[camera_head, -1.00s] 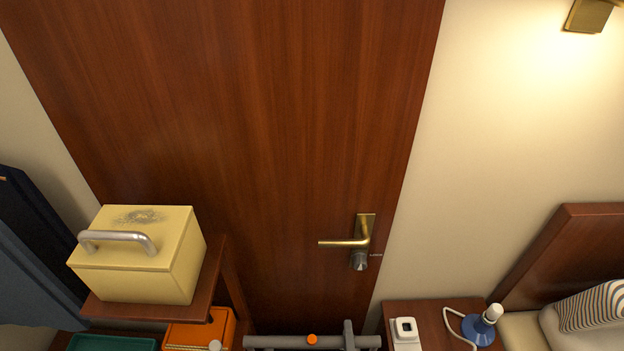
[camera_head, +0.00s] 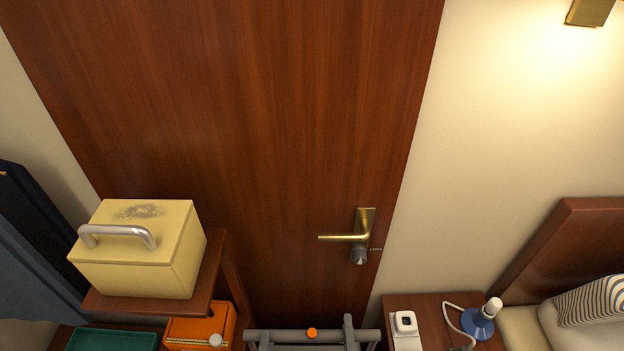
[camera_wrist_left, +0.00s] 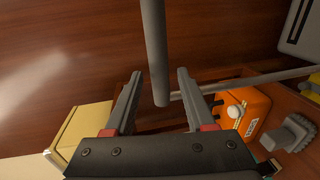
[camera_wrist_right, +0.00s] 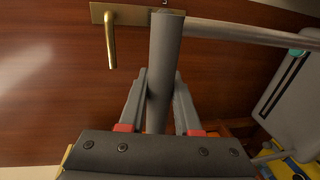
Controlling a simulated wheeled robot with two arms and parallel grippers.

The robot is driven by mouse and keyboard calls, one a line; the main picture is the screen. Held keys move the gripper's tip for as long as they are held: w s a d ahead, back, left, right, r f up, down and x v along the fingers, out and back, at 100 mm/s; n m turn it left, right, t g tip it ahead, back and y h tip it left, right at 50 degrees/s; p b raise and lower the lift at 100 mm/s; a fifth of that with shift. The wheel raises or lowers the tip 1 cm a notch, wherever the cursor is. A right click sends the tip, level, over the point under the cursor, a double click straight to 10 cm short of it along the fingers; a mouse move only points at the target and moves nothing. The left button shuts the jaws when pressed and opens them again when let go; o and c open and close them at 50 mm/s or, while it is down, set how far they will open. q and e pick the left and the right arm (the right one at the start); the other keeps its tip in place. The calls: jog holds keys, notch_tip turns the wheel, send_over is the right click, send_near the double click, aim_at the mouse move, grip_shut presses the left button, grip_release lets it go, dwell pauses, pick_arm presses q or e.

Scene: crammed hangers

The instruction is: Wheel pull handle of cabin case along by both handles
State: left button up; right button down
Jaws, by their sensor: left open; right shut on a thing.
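The grey pull handle (camera_head: 285,337), with an orange button, shows at the bottom of the head view. In the left wrist view, its grey bar (camera_wrist_left: 155,45) comes down from the top and ends between the spread fingers of my left gripper (camera_wrist_left: 155,90), which is open. In the right wrist view, my right gripper (camera_wrist_right: 160,95) is shut on the grey bar (camera_wrist_right: 165,50). The case is hidden in the head view.
A brown door with a brass lever (camera_head: 345,237) stands ahead. A cream box (camera_head: 140,255) sits on a shelf at left, above an orange box (camera_head: 200,328) and a green tray (camera_head: 112,341). A nightstand (camera_head: 432,320) and bed (camera_head: 590,325) are at right.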

pick_arm(q)
jog(key=shift+w+a+f, duration=0.1)
jog(key=shift+w+f, duration=0.1)
jog(key=shift+w, duration=0.75)
jog(key=shift+w+f, duration=0.2)
jog(key=shift+w, duration=1.15)
jog(key=shift+c, duration=0.2)
grip_shut()
jog(key=shift+s, duration=0.1)
